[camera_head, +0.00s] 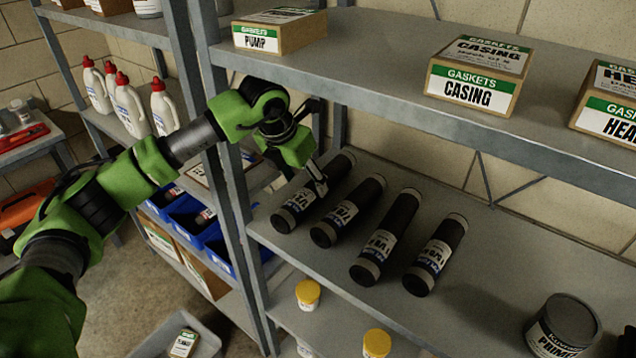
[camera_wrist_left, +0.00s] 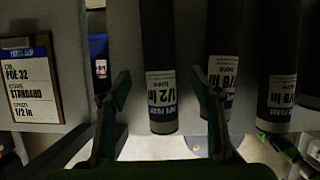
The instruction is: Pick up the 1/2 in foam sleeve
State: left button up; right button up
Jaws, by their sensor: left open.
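The 1/2 in foam sleeve (camera_head: 297,207) is a dark cylinder with a white and blue label and a grey end. It lies on the middle shelf, leftmost of a row of several similar sleeves. My left gripper (camera_head: 312,178) is over this sleeve. In the left wrist view its open fingers (camera_wrist_left: 159,82) appear on either side of the sleeve. I cannot tell how far above it they are. Nothing is held. My right gripper is out of view.
The neighbouring 7/8 in sleeve (camera_head: 346,212) lies close on the right, with more sleeves beyond. The upper shelf (camera_head: 370,75) carries gasket boxes above. A rack post (camera_head: 232,180) stands left. A primer can (camera_head: 562,325) is at lower right, with bare shelf before it.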

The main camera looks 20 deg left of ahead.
aim_at(312, 185)
pick_arm(q)
jog(key=shift+w+d+p, duration=0.15)
jog(key=shift+w+d, duration=0.1)
jog(key=shift+w, duration=0.5)
jog(key=shift+w+d+p, duration=0.15)
jog(key=shift+w+d, duration=0.05)
jog(key=shift+w, duration=0.5)
jog(key=p+x, duration=0.1)
jog(key=x, duration=0.3)
jog(key=shift+w+f, duration=0.25)
jog(key=shift+f, duration=0.2)
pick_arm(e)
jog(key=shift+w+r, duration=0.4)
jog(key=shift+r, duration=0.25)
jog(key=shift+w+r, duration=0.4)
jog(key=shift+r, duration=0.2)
pick_arm(q)
jog(key=shift+c, duration=0.5)
jog(key=c, duration=1)
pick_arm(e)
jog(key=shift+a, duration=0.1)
